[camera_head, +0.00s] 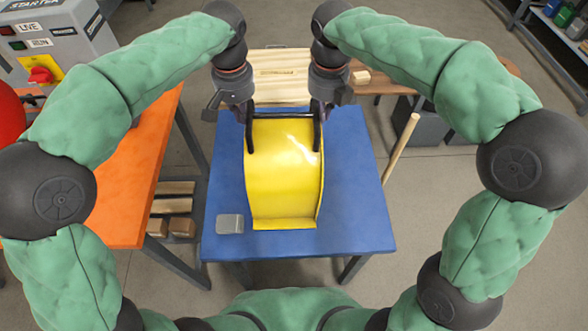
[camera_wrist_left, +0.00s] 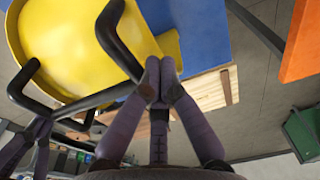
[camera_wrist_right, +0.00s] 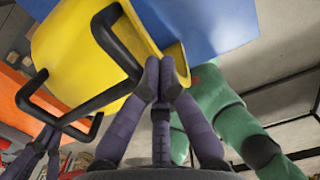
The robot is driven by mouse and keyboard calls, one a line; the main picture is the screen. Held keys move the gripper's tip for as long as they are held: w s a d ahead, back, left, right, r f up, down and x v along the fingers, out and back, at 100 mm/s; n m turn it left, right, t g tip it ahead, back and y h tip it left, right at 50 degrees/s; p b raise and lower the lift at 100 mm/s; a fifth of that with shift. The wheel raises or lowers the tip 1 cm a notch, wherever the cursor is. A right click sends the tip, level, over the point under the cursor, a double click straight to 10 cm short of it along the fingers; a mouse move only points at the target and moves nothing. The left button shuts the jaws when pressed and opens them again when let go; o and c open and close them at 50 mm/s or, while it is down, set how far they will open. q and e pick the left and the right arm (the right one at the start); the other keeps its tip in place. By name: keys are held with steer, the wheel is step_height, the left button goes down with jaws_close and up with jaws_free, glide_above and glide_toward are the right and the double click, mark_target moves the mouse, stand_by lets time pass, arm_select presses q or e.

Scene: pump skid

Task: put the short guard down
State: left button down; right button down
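The short guard (camera_head: 283,185) is a curved yellow cover with a black U-shaped handle (camera_head: 284,116) at its far end. It is over the middle of the blue table top (camera_head: 355,190); I cannot tell whether it rests fully on it. My left gripper (camera_head: 249,107) is at the left end of the handle's crossbar. In the left wrist view its fingertips (camera_wrist_left: 160,82) are closed on the bar. My right gripper (camera_head: 318,107) is at the right end, and its fingertips (camera_wrist_right: 160,80) are closed there in the right wrist view. The guard's underside is hidden.
An orange bench (camera_head: 135,190) stands at the left. A pale wooden board (camera_head: 283,75) is behind the table, and a wooden pole (camera_head: 400,150) leans at its right edge.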

arm_select(q)
steer(key=c, duration=1.9)
jaws_free()
steer(key=shift+d+f, duration=0.1)
steer(key=shift+f, duration=0.15)
steer(key=shift+c, duration=0.2)
steer(key=o, duration=0.4)
steer(key=shift+w+a+f, duration=0.1)
steer(key=shift+a, duration=0.25)
steer(key=shift+o, duration=0.2)
steer(key=shift+a, duration=0.2)
arm_select(e)
steer(key=shift+d, duration=0.55)
arm_select(q)
steer(key=shift+a, duration=0.1)
arm_select(e)
steer(key=c, duration=1.5)
jaws_free()
arm_select(q)
step_height(320, 180, up, 12)
steer(key=shift+s, duration=0.4)
arm_select(e)
step_height(320, 180, up, 12)
steer(key=shift+s, duration=0.45)
